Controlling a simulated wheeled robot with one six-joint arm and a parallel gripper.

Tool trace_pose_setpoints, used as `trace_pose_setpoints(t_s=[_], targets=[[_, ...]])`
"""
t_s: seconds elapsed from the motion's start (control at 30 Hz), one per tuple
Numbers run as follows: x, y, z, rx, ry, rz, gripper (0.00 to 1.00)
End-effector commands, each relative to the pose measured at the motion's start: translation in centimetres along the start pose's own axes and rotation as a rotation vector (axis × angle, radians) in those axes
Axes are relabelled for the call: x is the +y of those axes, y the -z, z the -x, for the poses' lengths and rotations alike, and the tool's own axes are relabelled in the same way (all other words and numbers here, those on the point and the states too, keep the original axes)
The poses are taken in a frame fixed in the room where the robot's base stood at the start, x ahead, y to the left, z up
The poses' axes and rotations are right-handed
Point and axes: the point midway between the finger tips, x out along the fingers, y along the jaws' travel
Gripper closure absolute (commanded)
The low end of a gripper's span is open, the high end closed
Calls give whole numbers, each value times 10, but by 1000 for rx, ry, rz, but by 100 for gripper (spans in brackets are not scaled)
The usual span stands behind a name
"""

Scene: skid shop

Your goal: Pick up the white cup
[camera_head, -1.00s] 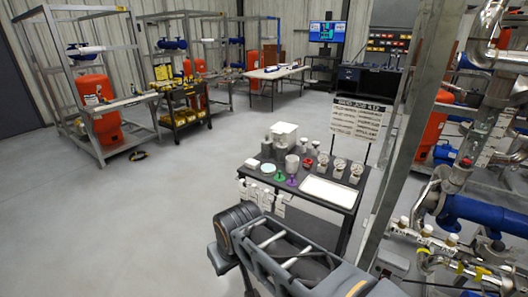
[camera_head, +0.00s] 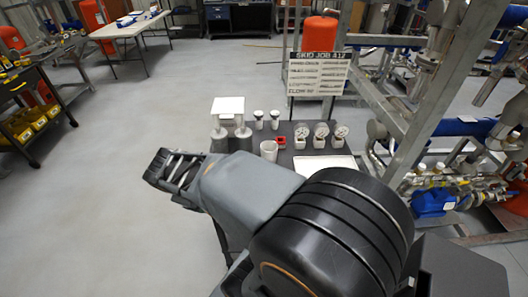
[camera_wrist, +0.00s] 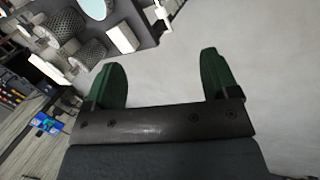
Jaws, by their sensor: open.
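The white cup (camera_head: 268,150) stands upright on the dark table in the head view, partly hidden behind my arm. I cannot pick it out for sure in the wrist view. My gripper (camera_head: 160,172) is left of the table in the head view, well apart from the cup. In the wrist view its two green fingers stand wide apart with only bare floor between them, so my gripper (camera_wrist: 165,78) is open and empty.
A white box (camera_head: 228,106), a red part (camera_head: 281,141), several white-based gauges (camera_head: 321,133) and a white tray (camera_head: 322,165) share the table. A sign (camera_head: 318,74) stands behind it. Pipework crowds the right.

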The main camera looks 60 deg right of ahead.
Motion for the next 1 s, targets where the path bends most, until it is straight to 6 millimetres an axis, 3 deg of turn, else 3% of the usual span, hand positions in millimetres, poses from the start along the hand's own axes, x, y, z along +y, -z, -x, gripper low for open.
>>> trace_pose_setpoints(t_s=[0.03, 0.2, 0.4, 0.63, 1.0], targets=[[20, -9, -20, -92, -67, 96, 14], [84, -33, -64, -363, -252, 472, 0], [136, -46, -101, -592, -355, 871, 0], [161, -47, -127, -708, -399, 1139, 0], [201, -63, -172, -731, -406, 1199, 0]])
